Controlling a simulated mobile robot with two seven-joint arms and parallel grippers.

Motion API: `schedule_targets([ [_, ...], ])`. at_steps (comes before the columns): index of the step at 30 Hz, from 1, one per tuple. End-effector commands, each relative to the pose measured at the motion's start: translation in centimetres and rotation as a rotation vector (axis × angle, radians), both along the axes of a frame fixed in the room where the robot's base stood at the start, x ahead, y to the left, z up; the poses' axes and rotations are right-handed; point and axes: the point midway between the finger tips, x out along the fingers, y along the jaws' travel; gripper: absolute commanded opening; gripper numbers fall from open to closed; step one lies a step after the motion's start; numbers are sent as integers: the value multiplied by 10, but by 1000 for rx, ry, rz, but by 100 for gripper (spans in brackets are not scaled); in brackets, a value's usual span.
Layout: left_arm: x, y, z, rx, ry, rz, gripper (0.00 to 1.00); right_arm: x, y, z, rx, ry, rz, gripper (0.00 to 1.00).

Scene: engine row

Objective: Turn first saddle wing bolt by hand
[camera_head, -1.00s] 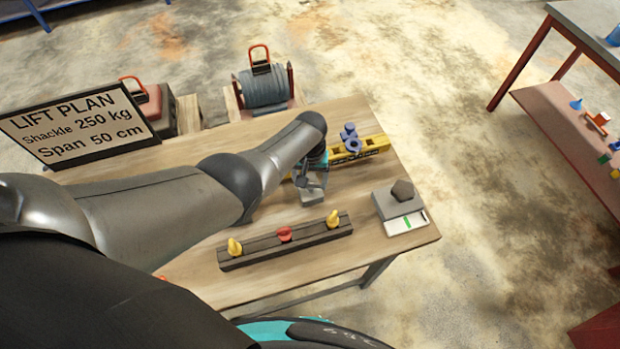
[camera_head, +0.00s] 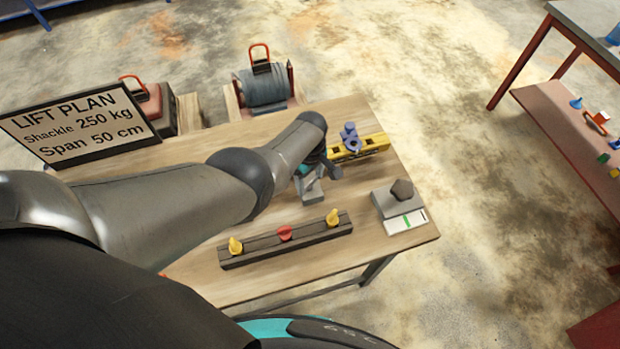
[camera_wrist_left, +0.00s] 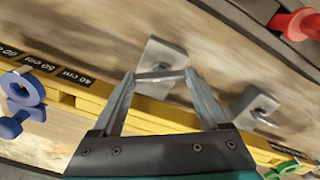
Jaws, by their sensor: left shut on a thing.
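My left gripper (camera_wrist_left: 162,74) is shut on a silver wing bolt (camera_wrist_left: 160,76) of a grey saddle block (camera_wrist_left: 165,52); a fingertip sits at each end of the bolt's wing. The saddle lies against the yellow beam (camera_wrist_left: 90,92), which carries printed cm marks. A second grey saddle (camera_wrist_left: 247,98) with its own bolt is to the right in the left wrist view. In the head view, my left gripper (camera_head: 312,190) is over the table beside the yellow beam (camera_head: 372,145), and my arm hides part of the beam. My right gripper is out of view.
A dark rail (camera_head: 260,252) with yellow and red knobs lies nearer me. A "LIFT PLAN" sign (camera_head: 80,125) reads 250 kg and 50 cm.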

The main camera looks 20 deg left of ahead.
Motion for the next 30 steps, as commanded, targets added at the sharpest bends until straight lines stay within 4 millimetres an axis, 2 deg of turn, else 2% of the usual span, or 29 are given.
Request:
schedule_targets([
  [1, -7, -2, -5, -3, 15, 44, 22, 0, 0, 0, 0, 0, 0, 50],
  [30, -6, -2, -5, -1, 13, 965, 22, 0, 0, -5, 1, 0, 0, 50],
])
